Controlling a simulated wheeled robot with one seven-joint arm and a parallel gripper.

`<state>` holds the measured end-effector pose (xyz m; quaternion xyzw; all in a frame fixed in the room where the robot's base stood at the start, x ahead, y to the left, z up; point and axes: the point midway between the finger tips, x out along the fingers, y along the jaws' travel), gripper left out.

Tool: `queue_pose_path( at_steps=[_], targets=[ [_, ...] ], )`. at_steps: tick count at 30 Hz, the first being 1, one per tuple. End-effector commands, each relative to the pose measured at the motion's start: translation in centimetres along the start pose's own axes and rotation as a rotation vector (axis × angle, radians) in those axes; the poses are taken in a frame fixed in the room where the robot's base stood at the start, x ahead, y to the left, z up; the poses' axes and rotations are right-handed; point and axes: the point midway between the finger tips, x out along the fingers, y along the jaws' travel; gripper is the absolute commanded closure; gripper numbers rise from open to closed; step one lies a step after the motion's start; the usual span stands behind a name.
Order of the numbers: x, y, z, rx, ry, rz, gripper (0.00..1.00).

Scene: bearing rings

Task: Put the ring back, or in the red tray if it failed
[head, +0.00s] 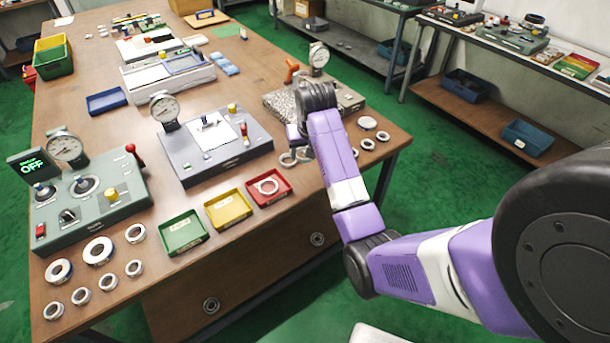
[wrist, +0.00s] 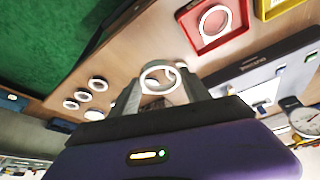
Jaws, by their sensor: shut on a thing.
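My gripper (wrist: 160,88) is shut on a metal ring (wrist: 157,68), which shows between its fingers in the wrist view. In the head view my arm partly hides the gripper, and a ring shows just beneath it (head: 288,159); whether it touches the table is unclear. The red tray (head: 283,199) is on the table, left of and nearer than the gripper, with another ring (head: 267,186) lying in it. The red tray also shows at the top of the wrist view (wrist: 243,34).
A yellow tray (head: 245,214) and a green tray (head: 203,239) stand left of the red one. Loose rings lie at the front left (head: 99,250) and right (head: 367,123). A speckled block (head: 350,98) stands behind the gripper.

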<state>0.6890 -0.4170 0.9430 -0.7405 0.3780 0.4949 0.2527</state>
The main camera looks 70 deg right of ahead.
Motion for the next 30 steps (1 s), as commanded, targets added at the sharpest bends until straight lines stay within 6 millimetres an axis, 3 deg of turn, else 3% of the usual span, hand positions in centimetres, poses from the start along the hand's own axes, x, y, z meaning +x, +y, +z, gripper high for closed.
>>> queue_pose_path(
  at_steps=[6, 14, 21, 30],
  targets=[
    [4.3, 0.1, 1.9, 0.001, -0.003, 0.001, 0.95],
    [6.4, 0.0, 2.6, 0.001, -0.001, 0.0, 0.95],
    [9.3, 0.1, 3.9, 0.001, 0.0, 0.001, 0.95],
    [9.8, 0.0, 4.0, 0.001, 0.001, 0.0, 0.95]
  ],
)
